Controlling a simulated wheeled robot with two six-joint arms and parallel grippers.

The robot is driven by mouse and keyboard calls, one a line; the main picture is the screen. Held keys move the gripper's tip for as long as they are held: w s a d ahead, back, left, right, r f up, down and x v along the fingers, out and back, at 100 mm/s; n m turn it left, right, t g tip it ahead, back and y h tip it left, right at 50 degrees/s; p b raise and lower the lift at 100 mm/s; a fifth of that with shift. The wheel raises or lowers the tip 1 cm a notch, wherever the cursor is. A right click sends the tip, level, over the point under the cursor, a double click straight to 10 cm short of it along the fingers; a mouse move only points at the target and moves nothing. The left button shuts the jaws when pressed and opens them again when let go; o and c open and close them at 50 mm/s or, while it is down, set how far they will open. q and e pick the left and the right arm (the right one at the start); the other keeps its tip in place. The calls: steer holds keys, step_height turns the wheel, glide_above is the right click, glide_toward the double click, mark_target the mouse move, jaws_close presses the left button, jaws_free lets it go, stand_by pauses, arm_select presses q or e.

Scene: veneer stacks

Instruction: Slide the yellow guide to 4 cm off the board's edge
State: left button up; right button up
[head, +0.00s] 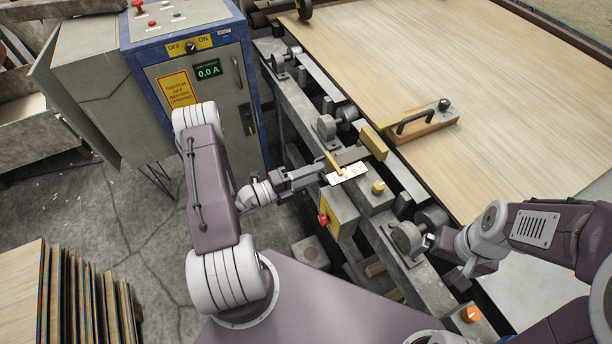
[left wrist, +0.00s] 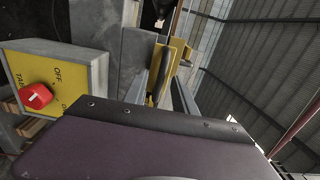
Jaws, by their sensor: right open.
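The yellow guide (head: 373,142) is an upright block beside the near edge of the pale wood board (head: 480,60). A grey bar runs from it towards a thin yellow pointer (head: 333,164) above a white scale (head: 348,173). My left gripper (head: 322,171) is at the scale's left end, close to the pointer; its jaw gap cannot be made out. In the left wrist view, yellow parts of the guide (left wrist: 179,52) show beyond my dark gripper body. My right gripper (head: 430,241) is open near a grey bearing block, apart from the guide.
A yellow switch box with a red knob (head: 323,219) hangs below the scale; the knob also shows in the left wrist view (left wrist: 35,96). A yellow knob (head: 378,187) stands right of the scale. A black-handled wooden block (head: 425,122) rests on the board. A control cabinet (head: 205,110) stands left.

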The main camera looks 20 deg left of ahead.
arm_select(q)
steer(key=v, duration=0.6)
steer(key=shift+s+p, duration=0.2)
steer(key=shift+p, duration=0.15)
steer(key=shift+a, duration=0.15)
